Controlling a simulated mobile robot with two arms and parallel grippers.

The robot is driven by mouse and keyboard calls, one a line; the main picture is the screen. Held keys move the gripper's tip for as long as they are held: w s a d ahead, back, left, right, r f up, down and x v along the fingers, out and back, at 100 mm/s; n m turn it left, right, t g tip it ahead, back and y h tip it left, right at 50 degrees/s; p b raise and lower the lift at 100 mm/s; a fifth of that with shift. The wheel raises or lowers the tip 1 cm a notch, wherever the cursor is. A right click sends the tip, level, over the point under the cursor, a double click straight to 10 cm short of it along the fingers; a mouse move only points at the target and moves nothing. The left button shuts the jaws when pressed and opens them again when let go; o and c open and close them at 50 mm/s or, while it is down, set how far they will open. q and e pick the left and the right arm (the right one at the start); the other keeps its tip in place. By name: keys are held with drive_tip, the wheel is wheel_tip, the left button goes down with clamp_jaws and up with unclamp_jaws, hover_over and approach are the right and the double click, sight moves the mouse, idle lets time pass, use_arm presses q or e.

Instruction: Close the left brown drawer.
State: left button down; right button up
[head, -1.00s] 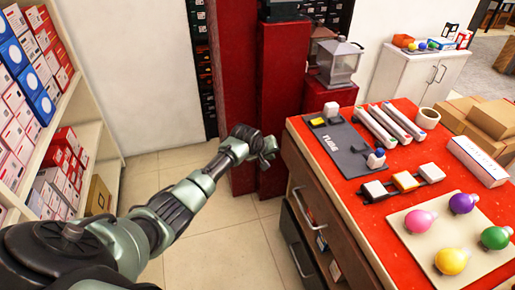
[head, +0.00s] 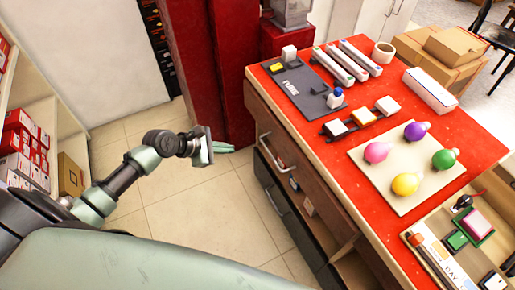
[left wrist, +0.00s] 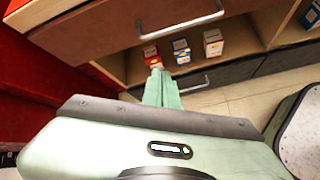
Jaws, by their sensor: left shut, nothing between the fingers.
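The left brown drawer (head: 300,163) is in the front of the red-topped counter, with a pale metal handle. In the left wrist view its brown front (left wrist: 90,32) and handle (left wrist: 180,24) fill the top. I cannot tell how far it stands out. My left gripper (head: 226,148) is shut and empty, left of the counter, apart from the drawer in the head view. In the left wrist view its green fingertips (left wrist: 157,72) point toward the cabinet, below the drawer handle in the picture. My right gripper is not in view.
A dark lower drawer (head: 285,215) lies under the brown one. Small boxes (left wrist: 181,50) sit in an open shelf. The counter top (head: 322,165) carries bulbs and lamp parts. Red pillars (head: 190,50) stand behind the gripper. Tiled floor (head: 200,210) is clear left of the counter.

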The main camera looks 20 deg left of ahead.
use_arm(q)
drive_tip(key=w+d+f+n+h, duration=0.1)
drive_tip(key=w+d+f+n, duration=0.3)
drive_tip(key=d, duration=0.5)
drive_tip(key=shift+w+f+n, duration=0.3)
drive_tip(key=shift+w+n, duration=0.15)
drive_tip(key=shift+n, duration=0.15)
drive_tip(key=shift+d, duration=0.1)
drive_tip(key=w+d+p, duration=0.1)
drive_tip(key=w+d, duration=0.2)
drive_tip(key=shift+w, duration=0.2)
drive_tip(key=shift+r, duration=0.1)
drive_tip(key=shift+s, duration=0.1)
